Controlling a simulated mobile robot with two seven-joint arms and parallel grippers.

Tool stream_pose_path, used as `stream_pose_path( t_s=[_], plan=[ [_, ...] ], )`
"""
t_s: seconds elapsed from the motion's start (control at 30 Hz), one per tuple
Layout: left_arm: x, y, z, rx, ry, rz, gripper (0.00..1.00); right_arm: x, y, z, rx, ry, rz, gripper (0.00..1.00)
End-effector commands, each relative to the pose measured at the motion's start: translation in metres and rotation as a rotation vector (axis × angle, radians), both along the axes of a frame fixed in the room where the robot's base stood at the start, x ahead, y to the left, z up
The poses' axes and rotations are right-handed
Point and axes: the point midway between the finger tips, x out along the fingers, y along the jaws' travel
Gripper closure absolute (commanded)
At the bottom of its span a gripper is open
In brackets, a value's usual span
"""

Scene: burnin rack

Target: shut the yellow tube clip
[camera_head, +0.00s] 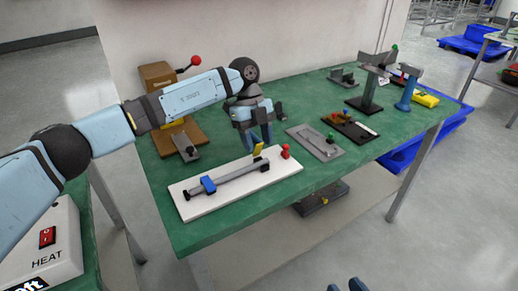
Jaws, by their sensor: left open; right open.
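A white board (232,202) lies on the green table and carries a grey tube (232,178). A small yellow clip part (258,150) sticks up, tilted, near the tube's right end. A dark fitting (264,165) is just below it. A blue clip (208,185) sits around or on the tube's left part. My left gripper (262,143) is open, fingers pointing down, just behind the yellow part; I cannot tell whether they touch. My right gripper (346,286) is open at the bottom edge, only its tips showing, well away from the board.
A red knob (285,151) stands at the board's right end. A grey plate (316,143) and a black tray (349,128) lie to the right. A wooden fixture with a red-balled lever (196,61) stands behind my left arm. Stands and a yellow item (425,99) are at the far right.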

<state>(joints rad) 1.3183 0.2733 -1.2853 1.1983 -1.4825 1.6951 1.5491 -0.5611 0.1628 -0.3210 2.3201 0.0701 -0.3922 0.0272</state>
Motion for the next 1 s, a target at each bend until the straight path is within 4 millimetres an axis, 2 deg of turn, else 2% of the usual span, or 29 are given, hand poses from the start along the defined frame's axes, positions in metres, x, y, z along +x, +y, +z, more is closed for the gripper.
stream_pose_path(
  t_s=[0.13,0.47,0.5,0.7,0.9,1.0],
  plan=[
    [-0.005,-0.003,-0.014,0.0,0.001,-0.001,0.51,0.002,0.003,0.006,0.017,-0.025,0.005,0.56],
    [-0.006,-0.004,-0.017,0.0,0.0,-0.001,0.51,0.001,0.006,0.006,0.024,-0.03,0.009,0.56],
    [-0.006,-0.004,-0.017,0.0,0.0,-0.001,0.53,0.001,0.005,0.006,0.023,-0.029,0.008,0.56],
    [-0.006,-0.004,-0.017,0.0,0.0,-0.001,0.99,0.001,0.003,0.005,0.018,-0.025,0.005,0.56],
    [-0.008,-0.006,-0.014,0.026,-0.033,-0.003,1.0,0.001,0.001,0.008,0.003,-0.012,0.003,0.56],
    [-0.012,-0.008,-0.013,0.089,-0.121,-0.006,1.0,-0.01,-0.011,-0.019,-0.056,0.106,-0.017,0.56]
  ],
)
